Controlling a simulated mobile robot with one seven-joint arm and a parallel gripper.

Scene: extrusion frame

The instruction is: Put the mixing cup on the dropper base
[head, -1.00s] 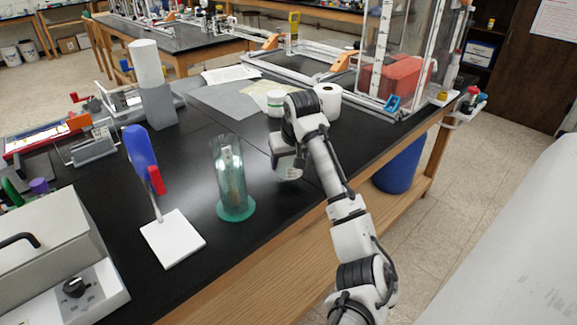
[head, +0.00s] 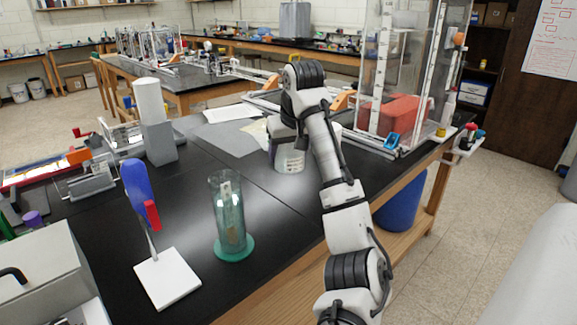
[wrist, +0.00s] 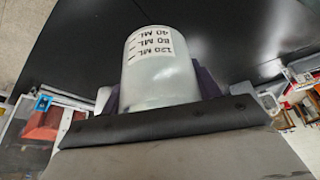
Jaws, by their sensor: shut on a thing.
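The mixing cup (head: 290,159) is a translucent cup with a label. In the wrist view the cup (wrist: 160,70) shows printed ML marks, and dark fingers hold it from both sides. My gripper (wrist: 160,92) is shut on it. In the head view my gripper (head: 287,140) is over the far right part of the black bench, partly hidden by my arm. The dropper base (head: 168,279) is a white square plate at the near left, with a rod carrying a blue and red dropper (head: 137,181). The cup is well apart from it, to the right and farther back.
A clear glass cylinder (head: 229,205) with a teal foot stands between the cup and the dropper base. A grey stand with a white cylinder (head: 149,100) is behind. A grey box (head: 40,255) sits at the left. The bench middle is clear.

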